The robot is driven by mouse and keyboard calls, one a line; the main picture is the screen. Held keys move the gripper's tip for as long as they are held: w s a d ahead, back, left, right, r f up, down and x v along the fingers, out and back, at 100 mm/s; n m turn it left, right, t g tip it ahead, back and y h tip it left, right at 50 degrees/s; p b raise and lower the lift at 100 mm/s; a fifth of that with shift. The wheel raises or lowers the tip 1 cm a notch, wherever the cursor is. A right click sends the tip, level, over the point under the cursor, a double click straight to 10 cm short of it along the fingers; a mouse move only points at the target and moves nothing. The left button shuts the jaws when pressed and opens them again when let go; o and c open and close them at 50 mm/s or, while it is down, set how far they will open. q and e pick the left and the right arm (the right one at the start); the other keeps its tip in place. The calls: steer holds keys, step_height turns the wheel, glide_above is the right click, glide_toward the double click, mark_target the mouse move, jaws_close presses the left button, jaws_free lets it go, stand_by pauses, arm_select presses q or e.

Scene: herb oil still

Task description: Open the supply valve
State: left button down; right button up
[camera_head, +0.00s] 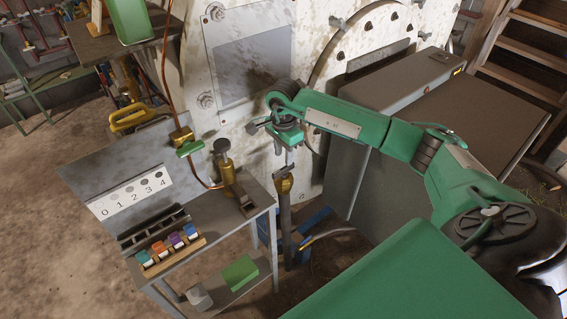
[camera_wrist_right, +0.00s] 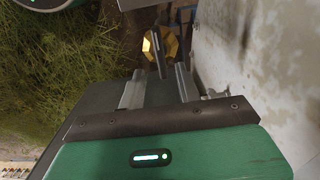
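A yellow valve body (camera_head: 284,186) tops an upright pipe beside the big pale tank. A dark bar handle (camera_head: 292,171) lies across its top. In the right wrist view the yellow body (camera_wrist_right: 165,42) and the dark handle (camera_wrist_right: 158,56) lie just beyond my fingertips. My right gripper (camera_head: 289,157) points down right above this valve. Its two fingers (camera_wrist_right: 159,88) are apart, with the handle's end in line with the gap; contact cannot be told. A smaller valve with a green handle (camera_head: 189,148) sits on the copper line. No label shows which is the supply valve. My left gripper is out of view.
The tank (camera_head: 235,120) stands close behind my right gripper. A grey bench (camera_head: 225,222) to the left carries a brass fitting (camera_head: 226,168) and a rack of coloured jars (camera_head: 168,252). A large grey box (camera_head: 395,85) stands to the right. Open floor lies at far left.

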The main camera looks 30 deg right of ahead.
mark_target(283, 168)
step_height(283, 168, down, 6)
steer(key=shift+r+p, duration=0.1)
steer(key=shift+p, duration=0.4)
jaws_close()
